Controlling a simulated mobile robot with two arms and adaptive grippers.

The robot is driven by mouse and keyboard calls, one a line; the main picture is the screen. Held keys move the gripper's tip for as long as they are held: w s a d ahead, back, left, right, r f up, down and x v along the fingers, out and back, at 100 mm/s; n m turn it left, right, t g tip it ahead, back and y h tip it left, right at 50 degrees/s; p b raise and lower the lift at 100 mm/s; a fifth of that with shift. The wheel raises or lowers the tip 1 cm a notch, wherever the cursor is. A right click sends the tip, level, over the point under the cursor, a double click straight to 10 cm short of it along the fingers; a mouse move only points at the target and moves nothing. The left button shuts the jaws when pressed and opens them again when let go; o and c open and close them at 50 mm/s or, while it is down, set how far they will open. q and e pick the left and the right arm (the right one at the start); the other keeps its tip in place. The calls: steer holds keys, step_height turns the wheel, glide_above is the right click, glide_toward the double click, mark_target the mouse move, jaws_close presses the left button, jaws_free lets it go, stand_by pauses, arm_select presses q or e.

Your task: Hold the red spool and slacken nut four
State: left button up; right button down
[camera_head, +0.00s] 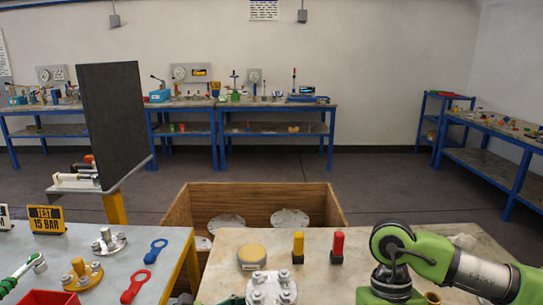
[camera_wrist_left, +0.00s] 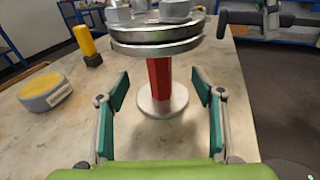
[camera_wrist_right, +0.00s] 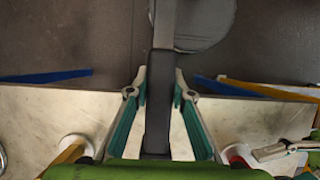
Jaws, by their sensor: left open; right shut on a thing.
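The red spool (camera_wrist_left: 159,75) stands upright on the pale table, with a round metal foot and a stacked metal flange (camera_wrist_left: 155,40) on top. In the head view the flange (camera_head: 272,288) carries several nuts; I cannot read which is number four. My left gripper (camera_wrist_left: 160,86) is open, its fingers either side of the spool's red stem, apart from it. My right gripper (camera_wrist_right: 160,85) is shut on the dark handle of a tool (camera_wrist_right: 159,100) with a grey shaft. The tool's far end is outside the right wrist view. Both gripper tips are hidden or cut off in the head view.
A yellow-topped disc (camera_head: 251,255), a yellow post (camera_head: 298,247) and a red post (camera_head: 338,247) stand behind the flange. A wooden crate (camera_head: 180,212) is beyond the table. The left table holds a yellow flange (camera_head: 80,275) and ring tools, red (camera_head: 135,287) and blue (camera_head: 155,250).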

arm_select(q)
steer(key=shift+x, duration=1.45)
steer(key=shift+c, duration=0.3)
steer(key=c, duration=1.5)
